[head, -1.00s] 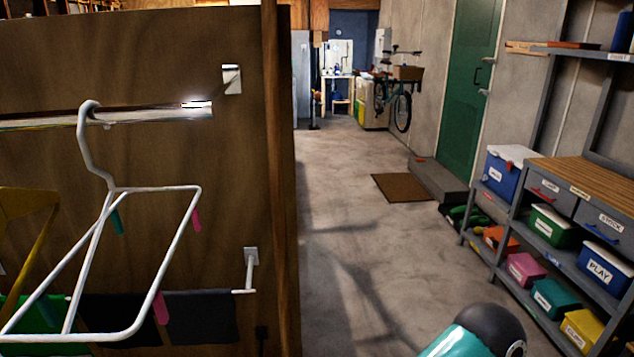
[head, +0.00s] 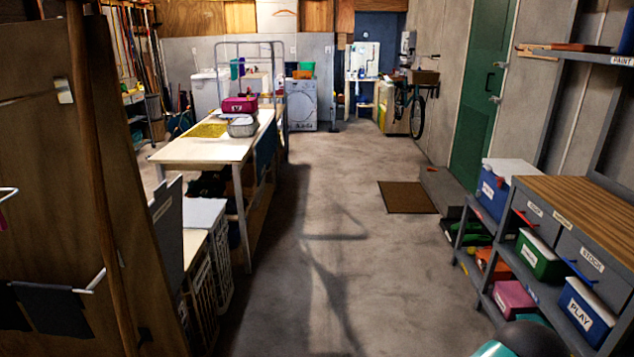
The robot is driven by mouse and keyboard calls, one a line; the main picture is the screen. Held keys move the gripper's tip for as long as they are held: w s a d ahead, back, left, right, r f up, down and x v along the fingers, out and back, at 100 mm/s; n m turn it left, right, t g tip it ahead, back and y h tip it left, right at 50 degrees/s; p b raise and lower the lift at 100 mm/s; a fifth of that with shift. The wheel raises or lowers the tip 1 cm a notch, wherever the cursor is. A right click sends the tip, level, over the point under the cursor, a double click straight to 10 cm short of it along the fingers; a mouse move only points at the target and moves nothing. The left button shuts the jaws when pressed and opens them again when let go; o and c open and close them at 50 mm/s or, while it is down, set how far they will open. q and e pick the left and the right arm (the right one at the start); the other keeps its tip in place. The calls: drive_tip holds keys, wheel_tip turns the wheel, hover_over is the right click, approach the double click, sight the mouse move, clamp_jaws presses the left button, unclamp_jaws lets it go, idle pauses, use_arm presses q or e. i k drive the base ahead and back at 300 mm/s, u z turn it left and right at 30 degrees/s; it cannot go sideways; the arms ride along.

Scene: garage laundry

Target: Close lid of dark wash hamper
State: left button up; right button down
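A row of slatted hampers stands at the lower left, beside the wooden partition. The farther hamper (head: 221,262) has pale slatted sides and a light grey top that lies flat. A nearer hamper (head: 201,285) has darker slats and a label too small to read. A dark grey panel (head: 166,232) stands upright and tilted beside it; it looks like a raised lid, but its hinge is not clear. I cannot tell for sure which hamper is the dark wash one. Neither gripper is in view; only a teal and black part of my arm shows at the bottom right.
The wooden partition (head: 60,190) fills the left side, close by. A long table (head: 185,151) with a pink box (head: 240,104) and a wire basket (head: 242,126) stands beyond the hampers. Shelves with bins (head: 588,310) line the right. The concrete floor between is clear up to a brown mat (head: 407,197).

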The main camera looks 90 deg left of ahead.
sight(166, 209)
drive_tip(key=z, duration=0.1)
drive_tip(key=i, duration=1.3)
drive_tip(key=u, duration=3)
drive_tip(key=i, duration=0.3)
drive_tip(key=u, duration=1.65)
drive_tip(key=k, duration=0.6)
drive_tip(key=u, duration=0.45)
drive_tip(key=i, duration=1.6)
drive_tip(key=z, duration=0.5)
